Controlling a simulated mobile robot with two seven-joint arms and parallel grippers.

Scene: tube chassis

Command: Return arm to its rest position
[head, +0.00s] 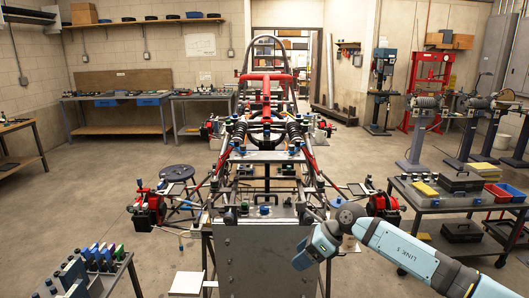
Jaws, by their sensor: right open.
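My right arm, pale blue and grey, comes in from the lower right and reaches over the front right part of the tube chassis (266,262). My left arm and left gripper are not in view.
A rack of blue and green items (88,268) is at the lower left. A round dark stool (177,173) stands left of the chassis. Open floor lies on both sides.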

